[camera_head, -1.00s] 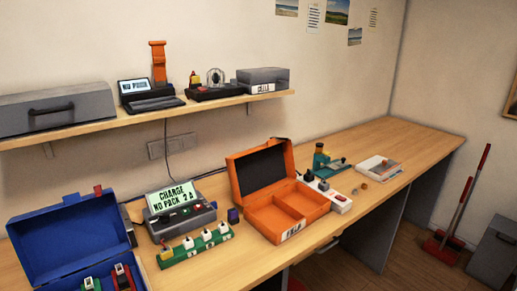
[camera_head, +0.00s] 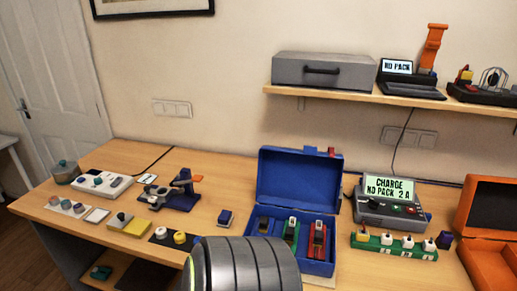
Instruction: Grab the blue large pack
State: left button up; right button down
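Two small dark blue blocks that look like packs are in the head view. One blue block (camera_head: 226,218) with a pale top lies on the bench just left of the open blue case (camera_head: 299,180). The other dark blue block (camera_head: 444,239) stands right of the charger (camera_head: 392,208), beside the green strip (camera_head: 393,246). I cannot tell which is the large pack. The blue case holds a dark item, a green item (camera_head: 291,230) and a red item (camera_head: 317,240). Neither of my grippers is in view; a grey arm link of mine hides part of the bench front.
An open orange case (camera_head: 490,225) is at the right edge. The green strip carries several white-topped plugs. Left on the bench are a blue-grey press-like tool (camera_head: 180,192), a yellow block (camera_head: 129,228) and a white panel (camera_head: 100,183). A shelf (camera_head: 350,97) hangs above.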

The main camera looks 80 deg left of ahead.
aim_at(263, 234)
jog(key=j+u, duration=0.1)
jog(key=u, duration=0.35)
jog(key=k+j+u, duration=0.1)
jog(key=u, duration=0.3)
jog(key=j+u, duration=0.1)
jog(key=u, duration=0.35)
jog(key=j+u, duration=0.1)
jog(key=u, duration=0.3)
jog(key=j+u, duration=0.15)
jog(key=u, duration=0.3)
